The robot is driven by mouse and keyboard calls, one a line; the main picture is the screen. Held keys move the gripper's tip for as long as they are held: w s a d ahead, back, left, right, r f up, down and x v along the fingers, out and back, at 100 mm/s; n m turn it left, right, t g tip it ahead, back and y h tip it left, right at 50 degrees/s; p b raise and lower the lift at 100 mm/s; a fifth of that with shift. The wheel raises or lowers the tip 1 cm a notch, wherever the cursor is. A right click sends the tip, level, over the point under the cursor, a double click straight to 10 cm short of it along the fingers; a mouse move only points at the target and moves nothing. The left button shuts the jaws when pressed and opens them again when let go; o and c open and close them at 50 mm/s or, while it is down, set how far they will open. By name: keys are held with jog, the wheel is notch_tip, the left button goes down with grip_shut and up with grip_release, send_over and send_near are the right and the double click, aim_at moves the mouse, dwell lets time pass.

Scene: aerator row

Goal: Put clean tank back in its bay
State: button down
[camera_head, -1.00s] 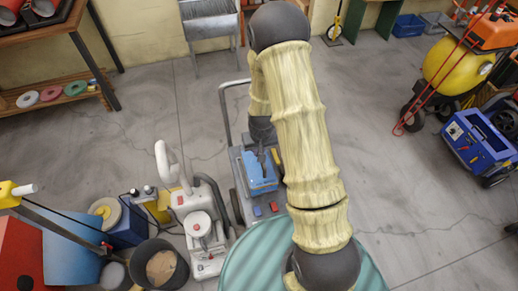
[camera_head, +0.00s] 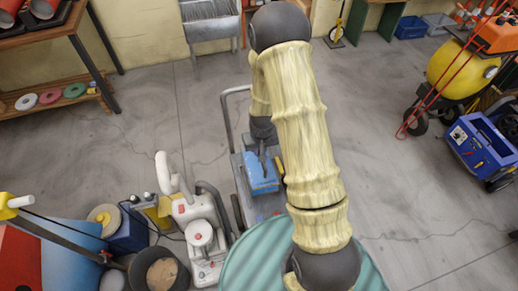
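A blue tank-like box (camera_head: 262,181) sits at the grey wheeled machine (camera_head: 240,172), in the middle of the view. I cannot tell for sure whether it is the clean tank, or whether it rests in a bay or is held above one. My gripper (camera_head: 263,157) points down at the top of this blue box, touching or very close to it. The fingertips are too small and dark to show whether they are open or closed. My arm covers the right side of the machine.
A white-and-grey floor machine (camera_head: 200,236) stands close on the left, beside a dark bin (camera_head: 160,272). A blue machine (camera_head: 480,146) and a yellow drum machine (camera_head: 460,72) stand on the right. Open floor lies behind and right of the arm.

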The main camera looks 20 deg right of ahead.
jog(key=shift+w+a+f+b, duration=0.1)
jog(key=shift+f+b, duration=0.75)
jog(key=shift+f, duration=0.35)
jog(key=shift+w+f+b, duration=0.1)
jog(key=shift+f+b, duration=0.7)
jog(key=shift+f, duration=0.4)
jog(key=shift+s, duration=0.35)
jog(key=shift+w+f+b, duration=0.1)
jog(key=shift+f+b, duration=0.85)
jog(key=shift+f, duration=0.05)
dwell(0.8)
jog(key=c, duration=1.3)
grip_release()
jog(key=shift+c, duration=0.2)
notch_tip(320, 180, up, 17)
jog(key=s+b, duration=0.2)
jog(key=shift+s+r, duration=0.15)
jog(key=shift+s, duration=0.25)
